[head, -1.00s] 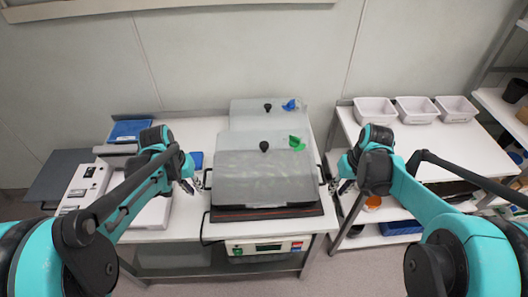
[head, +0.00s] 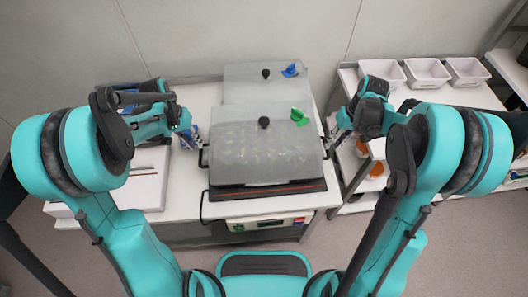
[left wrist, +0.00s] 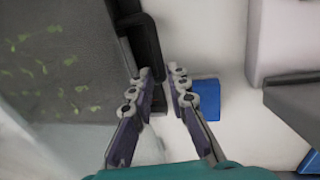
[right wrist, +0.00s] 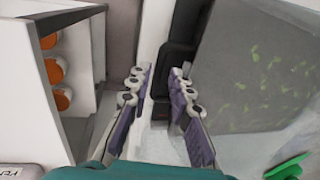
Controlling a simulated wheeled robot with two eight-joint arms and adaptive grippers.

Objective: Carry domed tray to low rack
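The domed tray (head: 262,165) sits on a black-and-red base on the white bench, under a clear dome with a black knob and a green tab (head: 299,117). Green seedlings show through the dome. A black handle stands at each side. My left gripper (head: 190,139) is beside the left handle (head: 204,157); in the left wrist view its fingers are apart, close to the handle (left wrist: 143,40). My right gripper (head: 336,142) is at the right handle; in the right wrist view its open fingers point at the handle (right wrist: 176,62). Whether either finger touches is unclear.
A second domed tray with a blue tab (head: 289,70) stands directly behind. A white shelved rack (head: 350,88) is to the right, with white bins (head: 425,73) on top and orange-lidded jars (right wrist: 55,70) lower down. A blue item (left wrist: 205,100) lies left of the tray.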

